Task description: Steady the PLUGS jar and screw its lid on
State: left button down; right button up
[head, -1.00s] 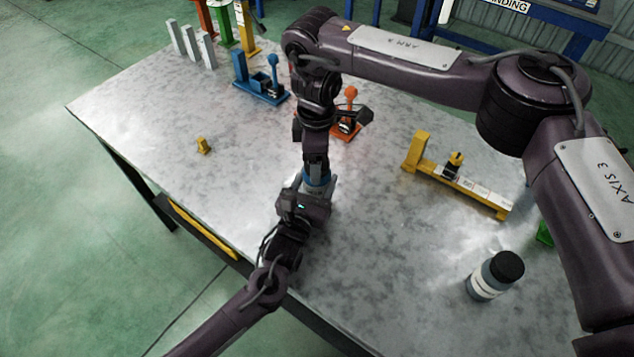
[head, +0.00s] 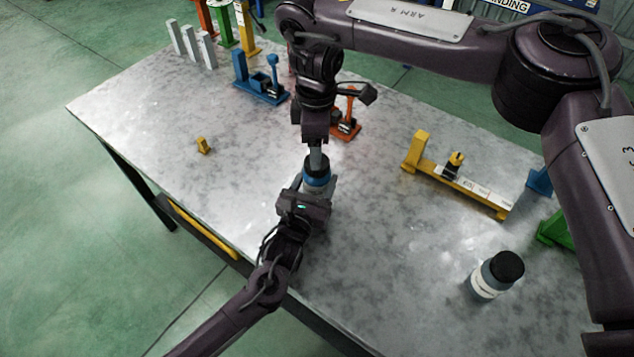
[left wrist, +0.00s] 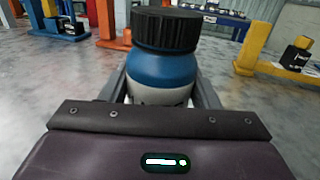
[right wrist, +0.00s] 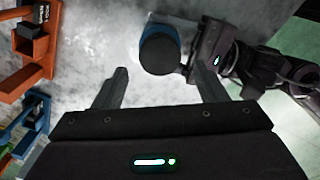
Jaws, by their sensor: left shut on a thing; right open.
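The blue jar (head: 316,180) stands on the metal table with its black lid (head: 317,164) on top. It also shows in the left wrist view, blue above a pale label (left wrist: 163,78), with the ribbed black lid (left wrist: 166,29) seated on it. My left gripper (head: 310,200) is shut around the jar's lower body. My right gripper (right wrist: 160,88) is open and empty above the jar, with the lid (right wrist: 159,54) seen from above, beyond its fingertips. Any writing on the label is too hidden to read.
A second dark jar with a black lid (head: 495,275) stands at the front right. A yellow fixture (head: 460,180) is right of centre. Blue (head: 262,82) and orange (head: 347,115) fixtures stand further back. A small yellow piece (head: 203,145) lies left. The table between is clear.

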jog(key=n, duration=0.3)
jog(key=r+n, duration=0.1)
jog(key=n, duration=0.1)
jog(key=shift+w+a+n, duration=0.1)
jog(key=shift+a+n, duration=0.2)
jog(key=shift+a, duration=0.1)
jog(key=n, duration=0.2)
jog(key=r+n, duration=0.1)
jog(key=n, duration=0.2)
jog(key=shift+a, duration=0.1)
jog(key=n, duration=0.4)
jog(key=shift+r+n, duration=0.3)
jog(key=shift+r, duration=0.05)
jog(key=n, duration=0.3)
jog(key=d+n, duration=0.1)
jog(key=n, duration=0.1)
jog(key=shift+r, duration=0.35)
jog(key=shift+f, duration=0.1)
jog(key=shift+f, duration=3.9)
jog(key=shift+c, duration=0.4)
